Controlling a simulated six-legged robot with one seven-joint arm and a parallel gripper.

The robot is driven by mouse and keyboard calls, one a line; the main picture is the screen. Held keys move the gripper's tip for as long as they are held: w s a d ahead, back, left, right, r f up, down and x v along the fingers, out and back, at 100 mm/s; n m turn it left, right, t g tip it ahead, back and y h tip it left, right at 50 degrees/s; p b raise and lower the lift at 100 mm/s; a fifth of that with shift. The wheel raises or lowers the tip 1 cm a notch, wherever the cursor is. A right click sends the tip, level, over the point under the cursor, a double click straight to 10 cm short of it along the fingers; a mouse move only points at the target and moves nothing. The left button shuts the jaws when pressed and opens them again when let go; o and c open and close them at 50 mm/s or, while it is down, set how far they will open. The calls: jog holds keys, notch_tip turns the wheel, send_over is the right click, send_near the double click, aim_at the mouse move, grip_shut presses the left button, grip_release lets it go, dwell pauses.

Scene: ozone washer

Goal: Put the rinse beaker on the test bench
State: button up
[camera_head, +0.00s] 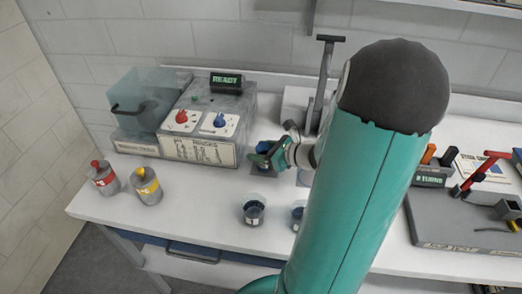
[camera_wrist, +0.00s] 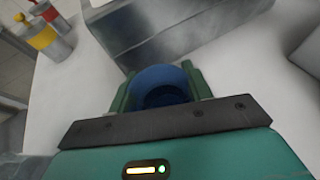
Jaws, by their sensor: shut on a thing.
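My gripper (camera_head: 264,157) is shut around a blue, round-mouthed vessel, which looks like a beaker (camera_wrist: 160,84). The wrist view shows a green finger on each side of it. In the head view the vessel is mostly hidden by the fingers, over a small dark patch on the white bench (camera_head: 190,210). I cannot tell whether it touches the bench or which beaker it is. A clear beaker with dark contents (camera_head: 254,213) stands nearer the front. Another similar beaker (camera_head: 298,214) is partly hidden by my arm.
A grey machine (camera_head: 200,150) with a READY display (camera_head: 226,79) and a translucent tank (camera_head: 140,100) stands at the back left. Red-marked (camera_head: 105,179) and yellow-marked (camera_head: 147,188) canisters stand at front left. A grey fixture (camera_head: 465,225) stands at right. My arm hides the middle.

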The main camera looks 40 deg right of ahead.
jog(key=o, duration=1.2)
jog(key=shift+f, duration=0.15)
jog(key=shift+c, duration=0.2)
